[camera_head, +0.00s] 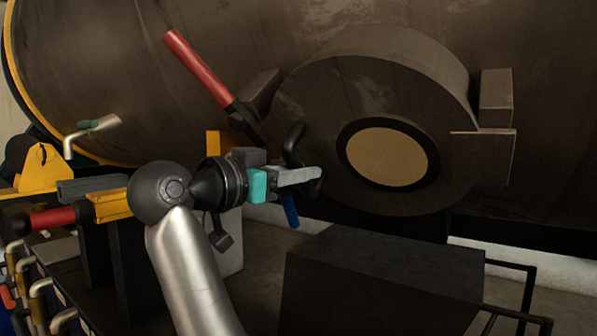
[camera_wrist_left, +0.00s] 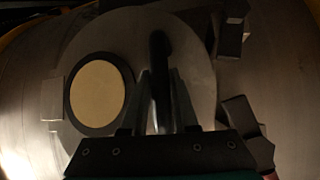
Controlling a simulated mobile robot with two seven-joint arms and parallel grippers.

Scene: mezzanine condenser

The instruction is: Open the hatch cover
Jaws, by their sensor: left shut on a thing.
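The hatch cover (camera_head: 330,115) is a thick, round, dark grey disc on the side of a big brown tank, with a tan round centre (camera_head: 388,156) in a black ring. No clear gap shows behind it. A dark bar handle (camera_head: 293,143) stands out at its left edge. My left gripper (camera_head: 318,176) comes in from the left and is shut on this handle. In the left wrist view the cover (camera_wrist_left: 190,60) fills the middle, and the handle (camera_wrist_left: 160,65) runs between the two fingers. My right gripper is in neither view.
A lever with a red grip (camera_head: 197,67) slants down to a dark block at the cover's upper left. Another block (camera_head: 496,98) sits at its right. A dark box (camera_head: 380,280) stands below the cover. Several bent pipes (camera_head: 40,288) and a red grip (camera_head: 52,218) are at left.

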